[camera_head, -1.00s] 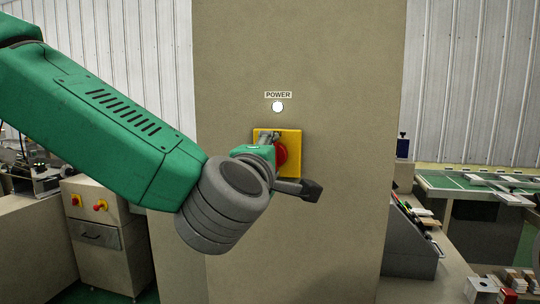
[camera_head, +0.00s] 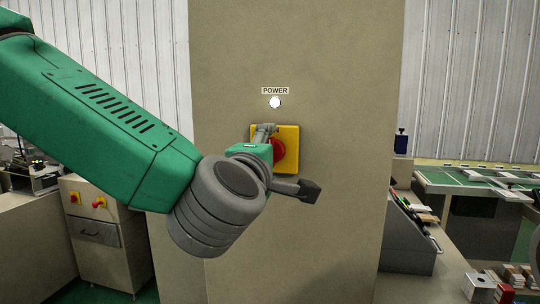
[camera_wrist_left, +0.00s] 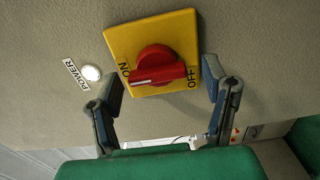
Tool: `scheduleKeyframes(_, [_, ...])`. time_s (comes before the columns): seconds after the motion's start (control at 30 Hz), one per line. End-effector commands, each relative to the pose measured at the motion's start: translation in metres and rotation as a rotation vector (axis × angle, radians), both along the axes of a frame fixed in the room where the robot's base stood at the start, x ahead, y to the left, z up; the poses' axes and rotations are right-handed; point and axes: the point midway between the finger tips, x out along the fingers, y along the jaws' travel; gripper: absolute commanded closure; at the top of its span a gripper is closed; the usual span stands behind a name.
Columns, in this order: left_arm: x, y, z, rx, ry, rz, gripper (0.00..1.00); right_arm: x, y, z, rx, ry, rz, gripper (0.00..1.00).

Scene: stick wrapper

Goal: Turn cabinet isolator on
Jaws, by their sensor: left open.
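The cabinet isolator is a red rotary knob (camera_head: 278,150) on a square yellow plate (camera_head: 291,133) on the beige cabinet front. In the left wrist view the red knob (camera_wrist_left: 160,62) and yellow plate (camera_wrist_left: 128,38) show fully, with ON at the picture's left and OFF at its right. The knob's white mark lies at its left end, near ON. My left gripper (camera_wrist_left: 163,70) is open, its fingers on either side of the knob with gaps visible. In the head view my left gripper (camera_head: 288,160) partly hides the plate. My right gripper is not in view.
A white round lamp (camera_head: 275,102) sits under a POWER label (camera_head: 275,91) above the isolator. The cabinet front (camera_head: 330,230) is otherwise bare. A smaller cabinet (camera_head: 98,225) stands at left and a workbench (camera_head: 460,190) at right.

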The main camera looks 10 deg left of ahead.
Motion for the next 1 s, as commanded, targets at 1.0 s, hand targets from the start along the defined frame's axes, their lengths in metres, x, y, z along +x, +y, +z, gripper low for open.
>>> scheduleKeyframes(1.0, [-0.106, -0.001, -0.005, 0.007, 0.008, -0.002, 0.32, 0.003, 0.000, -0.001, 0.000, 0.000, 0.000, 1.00])
